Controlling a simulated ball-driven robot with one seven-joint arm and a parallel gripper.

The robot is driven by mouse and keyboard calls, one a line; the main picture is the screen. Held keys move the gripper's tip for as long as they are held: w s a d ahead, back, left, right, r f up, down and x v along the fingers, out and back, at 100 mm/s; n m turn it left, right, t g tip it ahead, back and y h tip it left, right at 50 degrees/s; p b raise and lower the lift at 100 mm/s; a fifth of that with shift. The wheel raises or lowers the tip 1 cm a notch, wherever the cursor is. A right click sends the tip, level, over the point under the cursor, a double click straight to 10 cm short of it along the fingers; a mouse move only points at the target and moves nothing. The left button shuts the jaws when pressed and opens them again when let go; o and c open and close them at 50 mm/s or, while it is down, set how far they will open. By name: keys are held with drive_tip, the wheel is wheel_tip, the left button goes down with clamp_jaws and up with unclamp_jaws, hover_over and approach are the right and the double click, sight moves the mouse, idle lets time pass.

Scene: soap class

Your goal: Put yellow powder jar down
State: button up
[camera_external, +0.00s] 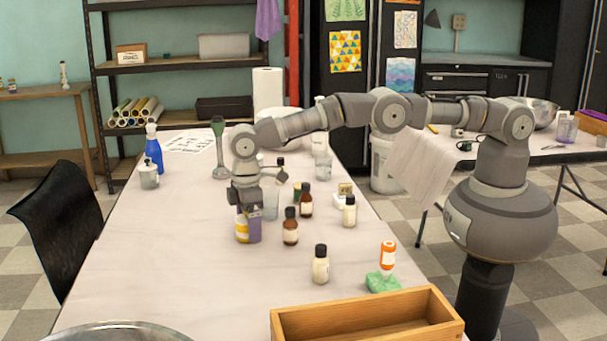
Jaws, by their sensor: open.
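The yellow powder jar (242,232) stands on the white table (160,270), left of the middle. A purple container (255,229) stands right against or just beside it; I cannot tell if they touch. My gripper (246,212) points down directly above the jar, with its fingers open around or just over the jar's top. The fingers hide the top of the jar, so I cannot tell if they touch it.
Brown bottles (290,228) and a pale bottle (320,266) stand to the right. A wooden box (366,318) is at the front right. A green sponge (383,282) lies behind it. A blue spray bottle (153,152) stands back left.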

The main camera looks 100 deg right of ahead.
wheel_tip(320, 180, up, 12)
drive_tip(key=p, duration=0.5)
drive_tip(key=shift+r, duration=0.15)
drive_tip(key=s+d+r+m+t, duration=0.1)
drive_tip(key=s+r+t, duration=0.15)
drive_tip(key=r, duration=0.95)
drive_tip(key=s+r+t, duration=0.1)
drive_tip(key=r+t, duration=0.2)
drive_tip(key=r, duration=1)
drive_tip(key=s+d+r+m+t, duration=0.1)
drive_tip(key=r+t, duration=0.1)
drive_tip(key=r, duration=1)
drive_tip(key=s+r+m+t, duration=0.1)
drive_tip(key=s+r+t, duration=0.7)
drive_tip(key=s+r, duration=1.6)
drive_tip(key=shift+d+r, duration=0.2)
drive_tip(key=shift+d, duration=0.25)
drive_tip(key=shift+s, duration=0.1)
